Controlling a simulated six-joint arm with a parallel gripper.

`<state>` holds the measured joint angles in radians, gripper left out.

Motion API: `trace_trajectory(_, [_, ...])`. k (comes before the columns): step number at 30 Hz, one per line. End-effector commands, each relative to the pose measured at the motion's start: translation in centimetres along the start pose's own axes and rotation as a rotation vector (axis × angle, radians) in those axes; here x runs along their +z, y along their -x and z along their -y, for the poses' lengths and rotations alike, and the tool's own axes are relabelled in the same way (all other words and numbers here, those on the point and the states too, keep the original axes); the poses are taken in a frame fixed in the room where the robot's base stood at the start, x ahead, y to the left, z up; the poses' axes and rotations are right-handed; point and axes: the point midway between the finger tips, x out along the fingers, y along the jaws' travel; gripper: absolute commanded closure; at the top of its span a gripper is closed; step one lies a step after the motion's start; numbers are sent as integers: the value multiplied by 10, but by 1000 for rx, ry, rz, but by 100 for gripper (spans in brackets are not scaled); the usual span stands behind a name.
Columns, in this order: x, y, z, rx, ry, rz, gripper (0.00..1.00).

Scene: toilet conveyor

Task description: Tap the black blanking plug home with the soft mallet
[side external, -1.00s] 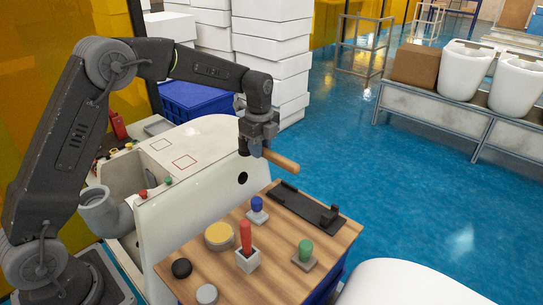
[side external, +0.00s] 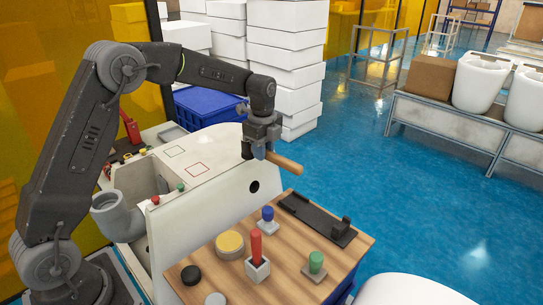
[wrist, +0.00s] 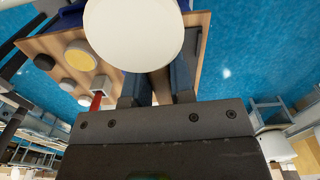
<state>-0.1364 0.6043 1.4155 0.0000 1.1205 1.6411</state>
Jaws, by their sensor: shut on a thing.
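My gripper (side external: 261,150) is shut on the soft mallet, held in the air above the white fixture's near right edge. The mallet's wooden handle (side external: 286,164) sticks out to the right of the jaws, tilted slightly down. In the wrist view, a large white disc (wrist: 135,32), apparently the mallet head, lies in front of the blue-grey fingers (wrist: 157,90) and hides part of them. A round black spot (side external: 254,187) on the fixture's side face lies below the gripper; I cannot tell whether it is the plug or a hole. A black disc (side external: 190,275) lies on the wooden table.
The wooden table (side external: 215,268) carries a yellow-topped disc (side external: 230,243), a red-handled tool in a grey block (side external: 256,260), blue (side external: 267,214) and green (side external: 316,261) knobbed pieces and a black rack (side external: 315,218). The grey pipe elbow (side external: 120,215) stands left of the fixture.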

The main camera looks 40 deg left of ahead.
Motion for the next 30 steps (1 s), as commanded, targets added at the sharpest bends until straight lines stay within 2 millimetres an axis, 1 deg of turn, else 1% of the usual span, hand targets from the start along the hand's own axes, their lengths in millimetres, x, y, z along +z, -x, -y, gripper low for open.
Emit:
trace_trajectory(1, [19, 7, -2, -5, 44, 1, 100])
trace_trajectory(5, [72, 24, -15, -5, 171, 2, 100])
trace_trajectory(6, [89, 29, -20, -5, 214, 2, 100])
trace_trajectory(8, [113, 37, -30, -5, 277, 2, 100])
trace_trajectory(9, [129, 41, -37, -3, 320, 2, 100])
trace_trajectory(11, [153, 49, -49, -5, 384, 3, 100])
trace_trajectory(12, [168, 55, -57, -5, 427, 3, 100])
trace_trajectory(14, [190, 62, -72, -3, 493, 3, 100])
trace_trajectory(15, [204, 67, -82, -4, 538, 4, 100])
trace_trajectory(17, [225, 75, -98, -4, 604, 4, 100])
trace_trajectory(18, [238, 79, -110, -3, 648, 4, 100])
trace_trajectory(21, [266, 91, -138, -3, 754, 5, 100])
trace_trajectory(24, [287, 100, -165, -2, 843, 5, 100])
trace_trajectory(27, [301, 107, -185, -1, 913, 5, 100])
trace_trajectory(30, [309, 111, -199, 0, 956, 5, 100])
